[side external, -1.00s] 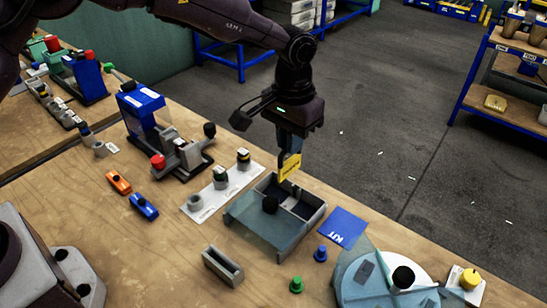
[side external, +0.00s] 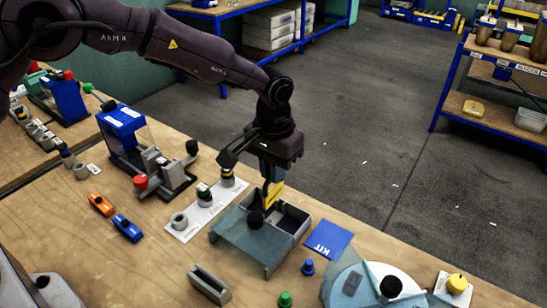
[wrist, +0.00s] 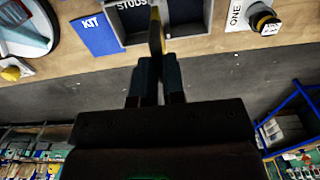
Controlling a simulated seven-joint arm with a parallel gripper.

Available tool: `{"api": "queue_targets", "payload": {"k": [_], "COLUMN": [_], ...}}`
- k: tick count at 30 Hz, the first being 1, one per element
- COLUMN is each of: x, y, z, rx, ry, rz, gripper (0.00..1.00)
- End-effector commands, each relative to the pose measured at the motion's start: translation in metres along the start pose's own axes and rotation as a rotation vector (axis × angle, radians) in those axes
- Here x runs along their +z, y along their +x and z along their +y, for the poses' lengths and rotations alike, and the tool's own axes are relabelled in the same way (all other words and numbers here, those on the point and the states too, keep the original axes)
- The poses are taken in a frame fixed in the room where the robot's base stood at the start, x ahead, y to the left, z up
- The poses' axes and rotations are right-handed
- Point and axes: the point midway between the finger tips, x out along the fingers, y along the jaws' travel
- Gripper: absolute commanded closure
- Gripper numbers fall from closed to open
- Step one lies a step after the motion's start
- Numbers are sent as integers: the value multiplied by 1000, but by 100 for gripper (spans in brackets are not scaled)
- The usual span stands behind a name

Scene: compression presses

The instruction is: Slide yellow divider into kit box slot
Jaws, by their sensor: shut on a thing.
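The yellow divider (side external: 276,192) is a thin upright plate held in my gripper (side external: 268,184), above the back of the kit box. In the wrist view the divider (wrist: 155,32) shows edge-on between the fingers of my gripper (wrist: 154,60). The grey kit box (side external: 278,262) stands on the table, with a translucent cover (side external: 245,240) with a black knob over its front left part. Its back right compartment is open. I cannot tell whether the divider's lower edge touches the box; the slot is hidden.
A blue KIT card (side external: 327,239) lies right of the box. A white strip with several round parts (side external: 203,205) lies to its left. A grey slotted block (side external: 210,283) and blue and green pegs (side external: 285,299) stand in front. A press (side external: 150,160) stands further left.

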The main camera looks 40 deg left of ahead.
Motion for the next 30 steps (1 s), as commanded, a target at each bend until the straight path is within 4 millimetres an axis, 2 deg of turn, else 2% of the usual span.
{"api": "queue_targets", "payload": {"k": [9,30], "x": [0,0], "y": [16,17], "z": [0,0], "rx": [0,0], "ry": [0,0], "rz": [1,0], "gripper": [100,100]}}
